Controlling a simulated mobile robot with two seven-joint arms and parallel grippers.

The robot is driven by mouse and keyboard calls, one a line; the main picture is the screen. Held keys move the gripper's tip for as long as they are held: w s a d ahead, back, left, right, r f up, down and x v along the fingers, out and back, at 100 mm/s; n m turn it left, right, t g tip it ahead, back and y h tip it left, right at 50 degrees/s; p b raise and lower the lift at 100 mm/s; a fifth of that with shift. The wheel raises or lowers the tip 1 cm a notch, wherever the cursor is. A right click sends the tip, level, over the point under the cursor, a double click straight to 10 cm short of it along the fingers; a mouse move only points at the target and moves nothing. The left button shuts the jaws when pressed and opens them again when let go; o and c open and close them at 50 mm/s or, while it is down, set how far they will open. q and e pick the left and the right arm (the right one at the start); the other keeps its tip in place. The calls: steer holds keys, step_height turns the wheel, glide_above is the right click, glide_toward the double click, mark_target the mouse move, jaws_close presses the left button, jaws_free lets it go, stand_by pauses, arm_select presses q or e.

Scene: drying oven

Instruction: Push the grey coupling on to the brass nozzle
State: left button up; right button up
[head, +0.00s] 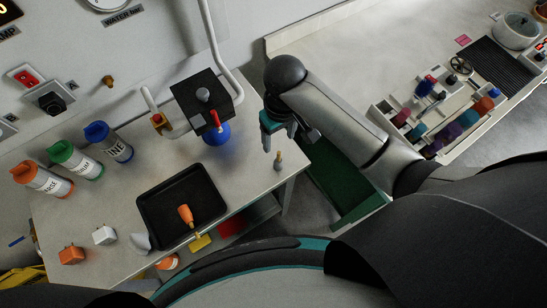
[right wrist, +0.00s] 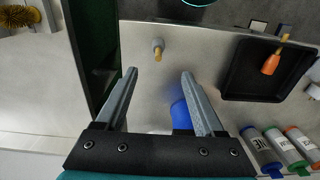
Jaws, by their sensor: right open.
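The grey coupling (head: 279,162), a small grey piece with a brass-coloured end, is on the bench near its right front corner. It also shows in the right wrist view (right wrist: 158,45), just beyond my fingertips. I cannot tell whether it stands or lies. A small brass nozzle (head: 107,80) sticks out of the wall panel at the upper left, with nothing on it. My right gripper (head: 279,141) is open and empty, its fingers pointing towards the coupling; in the right wrist view (right wrist: 158,74) the coupling is between the finger lines but ahead of the tips. My left gripper is out of view.
A black tray (head: 150,228) holds an orange piece (head: 185,214) with a brass-coloured tip. Labelled bottles (head: 88,164) stand along the wall. A blue flask (head: 217,134) is beside a black box (head: 200,96). A green bin (head: 340,185) sits right of the bench.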

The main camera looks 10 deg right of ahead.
mark_target(279, 160)
step_height(279, 160, down, 14)
steer(key=shift+d+f+b, duration=0.1)
steer(key=shift+b, duration=1.15)
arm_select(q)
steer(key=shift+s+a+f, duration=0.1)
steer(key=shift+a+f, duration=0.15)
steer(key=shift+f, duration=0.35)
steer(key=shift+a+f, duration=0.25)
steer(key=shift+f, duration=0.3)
arm_select(e)
jaws_close()
